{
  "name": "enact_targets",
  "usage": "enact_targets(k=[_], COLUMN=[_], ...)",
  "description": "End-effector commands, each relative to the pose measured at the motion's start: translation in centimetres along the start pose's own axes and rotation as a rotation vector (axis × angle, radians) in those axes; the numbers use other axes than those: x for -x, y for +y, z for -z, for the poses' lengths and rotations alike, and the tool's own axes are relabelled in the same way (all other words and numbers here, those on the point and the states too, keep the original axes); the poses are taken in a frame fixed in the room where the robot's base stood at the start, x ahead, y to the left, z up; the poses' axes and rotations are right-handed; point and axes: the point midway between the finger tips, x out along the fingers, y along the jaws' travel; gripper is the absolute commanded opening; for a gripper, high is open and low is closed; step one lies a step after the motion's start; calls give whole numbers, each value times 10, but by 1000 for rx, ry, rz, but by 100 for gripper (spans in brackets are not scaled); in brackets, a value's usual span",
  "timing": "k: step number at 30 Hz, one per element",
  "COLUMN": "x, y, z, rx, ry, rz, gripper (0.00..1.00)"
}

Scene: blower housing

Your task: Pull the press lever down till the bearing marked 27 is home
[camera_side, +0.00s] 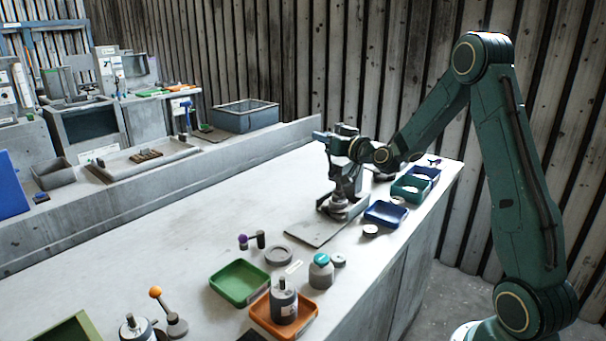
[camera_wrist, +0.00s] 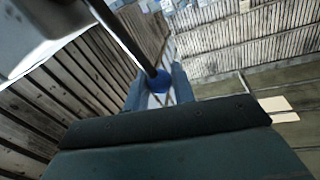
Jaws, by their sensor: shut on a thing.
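The press (camera_side: 350,185) stands on the far part of the bench in the side view. My gripper (camera_side: 328,140) is at its top and covers part of it. In the wrist view my gripper (camera_wrist: 160,88) is shut on the blue ball knob of the press lever (camera_wrist: 122,38). The dark lever rod runs from the knob to the upper left. A grey round part (camera_side: 338,210) sits low under the press; no marking can be read, so I cannot tell whether it is the bearing marked 27 or how deep it sits.
Nearer are a green tray (camera_side: 240,284), an orange tray (camera_side: 297,326) and a teal-topped jar (camera_side: 321,272). The bench's left middle is clear.

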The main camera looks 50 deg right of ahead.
Motion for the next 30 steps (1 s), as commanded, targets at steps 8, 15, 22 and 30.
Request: enact_targets(k=[8,15,22,30], x=[20,42,64,86], y=[5,10,15,23], z=[4,3,-3,-16], rx=[0,0,-1,-3], ry=[-2,-4,-7,-12], rz=[-4,-6,-8,-9], gripper=[0,0,0,0])
